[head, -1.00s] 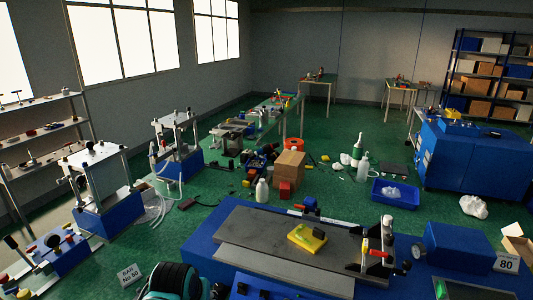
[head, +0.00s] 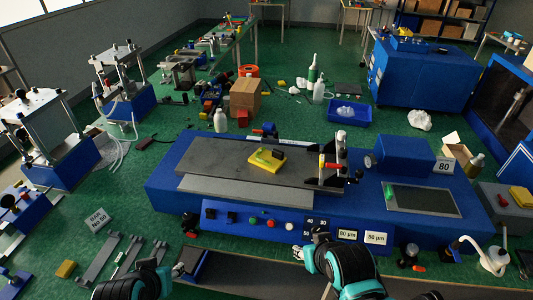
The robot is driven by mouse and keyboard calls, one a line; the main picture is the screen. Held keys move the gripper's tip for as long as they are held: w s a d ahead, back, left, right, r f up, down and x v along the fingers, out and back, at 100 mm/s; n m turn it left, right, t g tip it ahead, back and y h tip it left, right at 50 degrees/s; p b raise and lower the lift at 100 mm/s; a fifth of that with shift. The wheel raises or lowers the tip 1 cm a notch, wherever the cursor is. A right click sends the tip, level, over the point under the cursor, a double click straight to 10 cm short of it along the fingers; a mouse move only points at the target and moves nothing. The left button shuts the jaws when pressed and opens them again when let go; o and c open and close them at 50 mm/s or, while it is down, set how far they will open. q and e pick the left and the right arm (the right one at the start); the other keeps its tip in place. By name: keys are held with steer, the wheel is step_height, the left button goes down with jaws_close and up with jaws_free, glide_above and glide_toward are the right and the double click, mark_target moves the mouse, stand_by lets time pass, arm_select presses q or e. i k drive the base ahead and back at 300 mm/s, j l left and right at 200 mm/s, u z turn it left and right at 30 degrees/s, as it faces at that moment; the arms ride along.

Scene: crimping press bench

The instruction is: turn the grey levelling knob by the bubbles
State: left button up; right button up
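The blue press bench (head: 165,185) fills the middle of the head view, with a dark flat plate (head: 215,155) on top. I cannot pick out a grey levelling knob or bubbles for certain; small fittings (head: 265,131) stand at the plate's back edge. My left gripper (head: 179,269) is low, in front of the bench's left part. My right gripper (head: 298,252) is close to the bench's front panel, below its buttons. Both are small and dark, so their openings cannot be told.
The front panel carries buttons and labels (head: 347,234). A red-handled clamp (head: 333,165) and a blue housing (head: 405,155) stand on the bench's right side. Metal brackets (head: 125,255) lie at left.

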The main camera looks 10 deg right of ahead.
mark_target(411, 249)
steer(key=z, duration=1.9)
steer(key=i+u, duration=0.3)
steer(key=l+u, duration=0.25)
steer(key=i+j, duration=0.05)
steer(key=j, duration=0.05)
